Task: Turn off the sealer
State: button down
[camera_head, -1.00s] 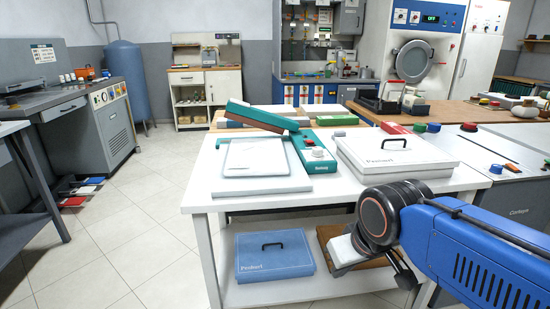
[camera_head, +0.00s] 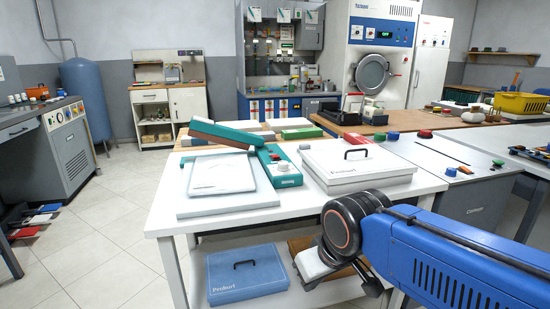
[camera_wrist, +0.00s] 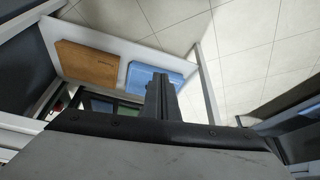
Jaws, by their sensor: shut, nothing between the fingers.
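The sealer is a long teal unit (camera_head: 284,167) with a raised teal and brown arm (camera_head: 222,135) at the back of the white table. Its front end has a pale round knob and a small red button. A light flat plate (camera_head: 222,174) lies left of it. My blue arm reaches in from the right, in front of the table and short of the sealer. My gripper (camera_wrist: 162,97) is shut and empty in the wrist view, above the floor and lower shelf.
A white lidded case (camera_head: 355,166) stands right of the sealer on the white table (camera_head: 300,205). A blue case (camera_head: 247,276) lies on the lower shelf. A grey cabinet (camera_head: 476,205) with coloured buttons stands to the right. Tiled floor (camera_head: 105,215) is open at left.

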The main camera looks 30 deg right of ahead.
jog(key=w+d+r+m, duration=0.1)
jog(key=w+d+r, duration=0.1)
jog(key=w+r, duration=0.7)
jog(key=w+d+r, duration=0.2)
jog(key=w+r, duration=0.5)
jog(key=w, duration=0.4)
jog(key=w+d+r, duration=0.3)
jog(key=w, duration=0.4)
jog(key=w+d+r+t, duration=0.1)
jog(key=w+d+r, duration=0.2)
jog(key=w, duration=0.5)
jog(key=w+d+r+m+h, duration=0.1)
jog(key=w+d+r, duration=0.2)
jog(key=w, duration=0.4)
jog(key=shift+w+d+r+t, duration=0.15)
jog(key=shift+d+r+t, duration=0.25)
jog(key=shift+d, duration=0.05)
jog(key=shift+f, duration=0.1)
send_over(276, 156)
jog(key=s, duration=0.1)
notch_tip(276, 156, down, 8)
jog(key=shift+s+a+f, duration=0.1)
jog(key=shift+a+f, duration=0.05)
jog(key=shift+f, duration=0.1)
jog(key=f, duration=0.1)
jog(key=s+f, duration=0.1)
jog(key=f, duration=0.1)
jog(key=shift+f, duration=0.3)
jog(key=shift+a, duration=0.1)
